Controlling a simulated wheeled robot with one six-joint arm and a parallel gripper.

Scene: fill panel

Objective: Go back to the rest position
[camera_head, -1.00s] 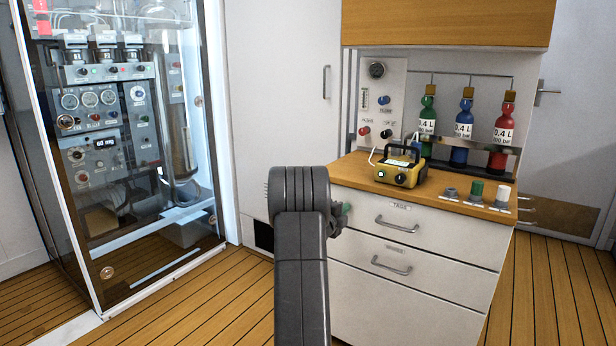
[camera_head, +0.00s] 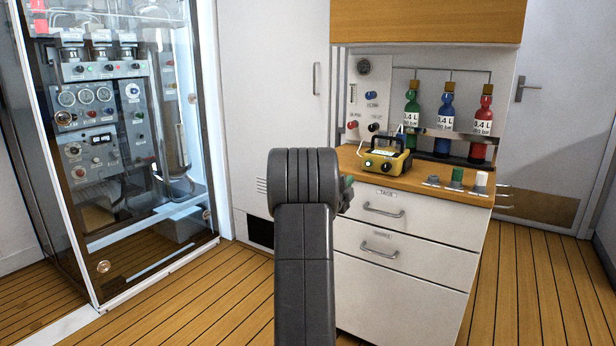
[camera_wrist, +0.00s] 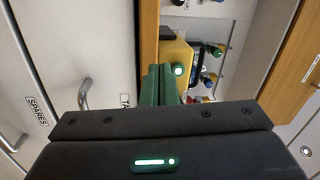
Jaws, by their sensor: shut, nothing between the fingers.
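My gripper shows in the wrist view as two green fingers (camera_wrist: 160,85) pressed together, with nothing between them. In the head view my dark grey arm rises in the centre front and hides most of the gripper; only a small green part (camera_head: 347,184) shows at its right side. The fingers appear in front of the drawer cabinet (camera_head: 400,270). In the wrist view, the yellow device (camera_wrist: 176,52) is just beyond the fingertips; I cannot tell the exact gap.
The yellow device (camera_head: 385,162) stands on the wooden counter (camera_head: 350,158). Green (camera_head: 411,108), blue (camera_head: 445,122) and red (camera_head: 482,125) bottles stand behind it. Small connectors sit at the counter's right end. A glass-fronted equipment cabinet (camera_head: 120,150) is at left. Wooden floor (camera_head: 530,290) is free at right.

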